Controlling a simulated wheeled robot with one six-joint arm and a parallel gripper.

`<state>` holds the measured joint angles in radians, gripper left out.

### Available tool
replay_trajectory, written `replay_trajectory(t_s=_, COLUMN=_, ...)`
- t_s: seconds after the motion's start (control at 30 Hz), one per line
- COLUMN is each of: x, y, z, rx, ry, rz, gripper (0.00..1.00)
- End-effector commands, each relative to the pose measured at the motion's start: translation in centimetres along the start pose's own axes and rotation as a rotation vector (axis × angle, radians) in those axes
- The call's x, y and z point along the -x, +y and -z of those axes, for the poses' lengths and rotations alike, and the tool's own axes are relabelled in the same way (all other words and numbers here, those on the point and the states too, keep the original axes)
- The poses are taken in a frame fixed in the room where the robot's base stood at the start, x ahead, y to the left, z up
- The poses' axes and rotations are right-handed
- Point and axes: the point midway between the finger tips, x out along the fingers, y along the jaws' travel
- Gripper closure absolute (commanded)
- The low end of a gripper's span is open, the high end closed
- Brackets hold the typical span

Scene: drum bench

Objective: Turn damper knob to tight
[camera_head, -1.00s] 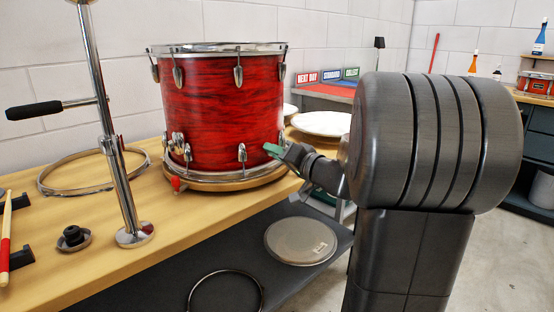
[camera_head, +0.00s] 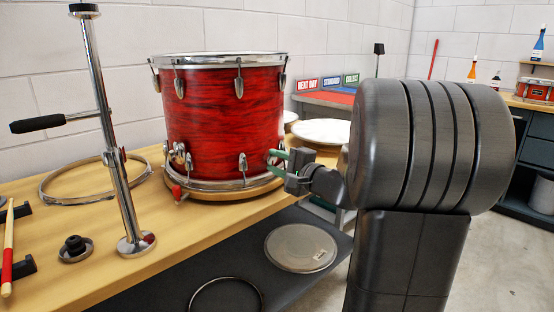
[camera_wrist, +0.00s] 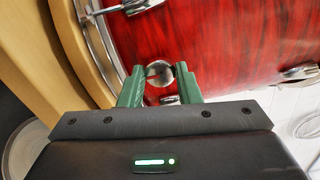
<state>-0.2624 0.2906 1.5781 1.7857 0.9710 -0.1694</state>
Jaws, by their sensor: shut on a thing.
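The red drum (camera_head: 222,118) with chrome rims stands on a round wooden base on the bench. In the wrist view its red shell (camera_wrist: 210,35) fills the upper part. A small round chrome knob (camera_wrist: 158,72), seemingly the damper knob, sits on the shell between my green fingertips. My gripper (camera_head: 275,160) is at the drum's lower right side, and its fingers (camera_wrist: 146,75) are closed around the knob from both sides. In the head view the knob is hidden behind the fingers. I see no tight marking.
A chrome stand (camera_head: 118,170) with a black handle rises at the left. A round drumhead (camera_head: 300,247) lies on the lower shelf. A chrome lug (camera_wrist: 140,5) is near my fingers.

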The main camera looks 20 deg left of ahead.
Motion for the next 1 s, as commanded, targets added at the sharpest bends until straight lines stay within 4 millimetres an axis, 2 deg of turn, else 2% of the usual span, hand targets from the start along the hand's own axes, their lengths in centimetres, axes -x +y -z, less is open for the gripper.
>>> replay_trajectory(t_s=0.6, x=0.05, y=-0.30, z=0.05, rx=-0.562, ry=0.004, rz=-0.002, gripper=0.92)
replay_trajectory(t_s=1.0, x=0.05, y=-0.14, z=0.09, rx=-0.768, ry=0.005, rz=-0.001, gripper=0.92)
